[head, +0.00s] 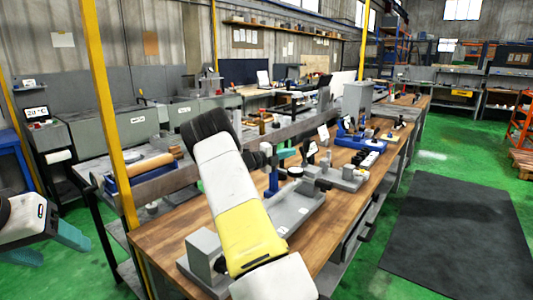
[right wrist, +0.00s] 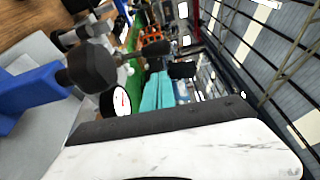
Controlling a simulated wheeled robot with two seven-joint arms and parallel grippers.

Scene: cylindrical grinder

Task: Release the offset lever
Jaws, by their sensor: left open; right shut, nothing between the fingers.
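The grey fixture (head: 297,207) with a blue post (head: 272,182) stands on the wooden bench, partly hidden behind my right arm. In the right wrist view, a dark faceted knob (right wrist: 91,67) sits on a blue bracket (right wrist: 28,92), with a white-faced dial gauge (right wrist: 121,102) beside it. A dark lever-like handle (right wrist: 154,49) shows beyond; I cannot tell for certain which part is the offset lever. My right gripper (head: 286,153) is shut and empty near the fixture; its teal fingers also show in the right wrist view (right wrist: 158,92). My left gripper (head: 57,246) is open and empty, away from the bench.
A second grey fixture (head: 345,177) and a blue one (head: 360,140) stand farther along the wooden bench (head: 160,236). A yellow post (head: 108,110) rises at its near left. A dark mat (head: 455,235) lies on the open green floor at the right.

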